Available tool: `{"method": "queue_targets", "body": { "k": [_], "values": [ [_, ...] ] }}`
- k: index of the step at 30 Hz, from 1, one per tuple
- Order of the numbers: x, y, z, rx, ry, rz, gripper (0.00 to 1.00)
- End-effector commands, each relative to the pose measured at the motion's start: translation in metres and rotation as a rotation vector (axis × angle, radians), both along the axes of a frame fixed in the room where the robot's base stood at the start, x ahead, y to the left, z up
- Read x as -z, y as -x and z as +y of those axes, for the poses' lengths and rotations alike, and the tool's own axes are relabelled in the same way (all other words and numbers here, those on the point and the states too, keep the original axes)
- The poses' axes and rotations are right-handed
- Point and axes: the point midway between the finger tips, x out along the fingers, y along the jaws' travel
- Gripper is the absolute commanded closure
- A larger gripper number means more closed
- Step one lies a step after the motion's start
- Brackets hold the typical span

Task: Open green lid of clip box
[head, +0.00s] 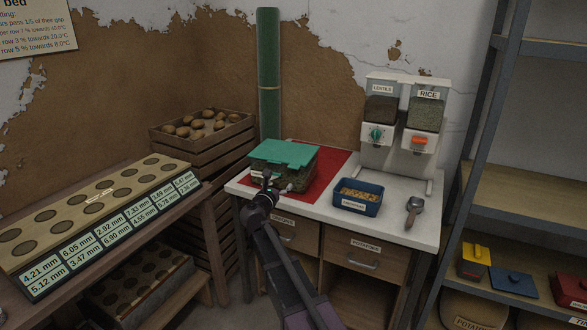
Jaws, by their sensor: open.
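The clip box (297,181) has clear walls with dark contents inside and stands on a red mat on the white-topped cabinet. Its green lid (283,152) lies on top and appears closed. My gripper (271,183) is at the box's near left side, just in front of its wall and below the lid. It is open, with nothing seen between its fingers. Whether a finger touches the box or a clip cannot be told at this size. My arm comes up from below and hides part of the cabinet front.
A blue container (372,207) and a metal scoop (413,210) are right of the box. A dispenser (404,112) stands behind them. A green roll (269,75) is behind the box. A board with holes (92,205) lies left, and a shelf rack (525,165) stands right.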

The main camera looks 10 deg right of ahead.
Motion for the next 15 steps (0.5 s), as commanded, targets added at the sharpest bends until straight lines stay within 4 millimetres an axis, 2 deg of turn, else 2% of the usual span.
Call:
{"method": "queue_targets", "body": {
  "k": [8, 15],
  "values": [
    [0.0, -0.015, -0.008, 0.001, -0.001, 0.0, 0.01],
    [0.0, -0.043, -0.023, 0.001, -0.002, 0.0, 0.01]
  ]
}}
